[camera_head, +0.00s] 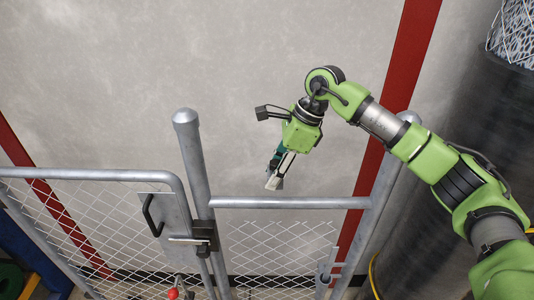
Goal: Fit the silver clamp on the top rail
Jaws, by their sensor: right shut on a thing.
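My right gripper (280,161) hangs on the green arm that comes in from the right. It is shut on a small silver clamp (274,182), which points down and to the left. The grey top rail (290,202) runs level between two posts, just below the clamp in the picture. The clamp looks apart from the rail, with bare wall seen between them. The gripper's fingers partly hide the clamp's upper end. My left gripper is out of view.
A gate (85,174) with mesh and a latch plate (166,228) stands left of the capped post (192,150). Mesh (275,250) hangs under the rail. A dark drum (465,100) stands at the right.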

